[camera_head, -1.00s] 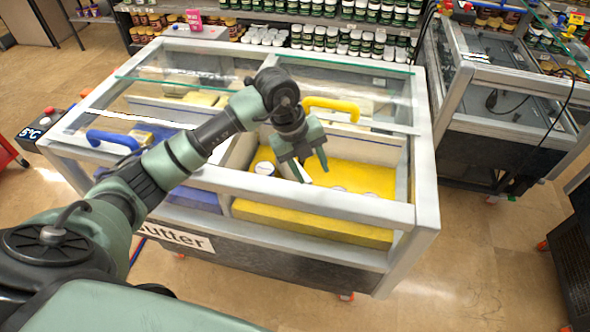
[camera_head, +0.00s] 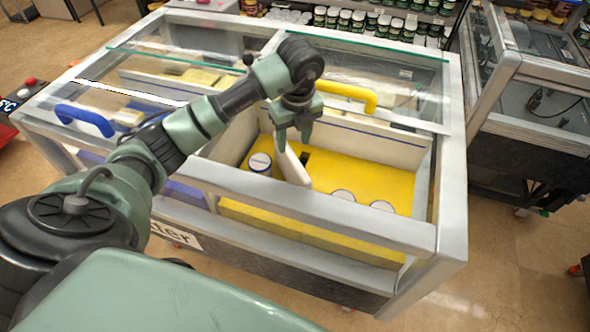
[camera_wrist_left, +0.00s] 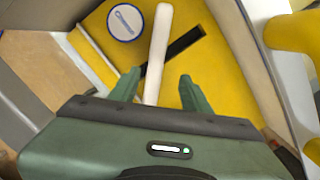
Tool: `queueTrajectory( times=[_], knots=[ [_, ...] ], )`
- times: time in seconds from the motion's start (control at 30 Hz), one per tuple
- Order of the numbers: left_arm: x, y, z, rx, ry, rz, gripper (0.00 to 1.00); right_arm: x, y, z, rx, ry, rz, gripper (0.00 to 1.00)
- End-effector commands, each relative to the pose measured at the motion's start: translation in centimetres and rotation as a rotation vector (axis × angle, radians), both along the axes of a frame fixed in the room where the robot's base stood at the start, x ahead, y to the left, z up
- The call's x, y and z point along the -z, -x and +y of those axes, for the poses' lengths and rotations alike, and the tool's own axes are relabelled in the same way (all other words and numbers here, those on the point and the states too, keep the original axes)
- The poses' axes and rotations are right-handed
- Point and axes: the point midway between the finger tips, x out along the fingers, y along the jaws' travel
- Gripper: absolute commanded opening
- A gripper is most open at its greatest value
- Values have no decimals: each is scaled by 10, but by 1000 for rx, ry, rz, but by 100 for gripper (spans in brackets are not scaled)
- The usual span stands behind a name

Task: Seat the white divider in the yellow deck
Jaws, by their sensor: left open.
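The white divider (camera_head: 292,166) is a thin, upright-looking slab leaning at an angle over the yellow deck (camera_head: 380,181) inside the freezer case. It also shows in the left wrist view (camera_wrist_left: 157,50), beside and partly over a dark slot (camera_wrist_left: 182,43) in the deck. The slot (camera_head: 305,157) shows just right of the divider in the head view. My left gripper (camera_head: 293,138) is open at the divider's upper end. In the left wrist view the divider's near end lies between the two open fingers (camera_wrist_left: 159,85). Contact cannot be told. My right gripper is out of view.
A white-lidded tub (camera_head: 260,162) stands left of the divider, and two more lids (camera_head: 344,195) show at the front right. The case's front rail (camera_head: 310,207), a glass edge and a yellow handle (camera_head: 347,93) border the opening.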

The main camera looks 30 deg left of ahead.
Motion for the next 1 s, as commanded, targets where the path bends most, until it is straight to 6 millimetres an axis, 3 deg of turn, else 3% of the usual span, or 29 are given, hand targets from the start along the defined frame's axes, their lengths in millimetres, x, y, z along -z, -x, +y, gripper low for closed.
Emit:
queueTrajectory(
  times=[0.5,0.8,0.97,1.0],
  knots=[
    [64,3,4,1,1,3,47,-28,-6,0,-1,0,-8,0],
    [70,3,4,2,1,1,47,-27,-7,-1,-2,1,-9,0],
    [70,3,4,2,1,1,3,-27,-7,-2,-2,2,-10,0],
    [70,3,4,2,1,1,0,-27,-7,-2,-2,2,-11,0]
  ],
)
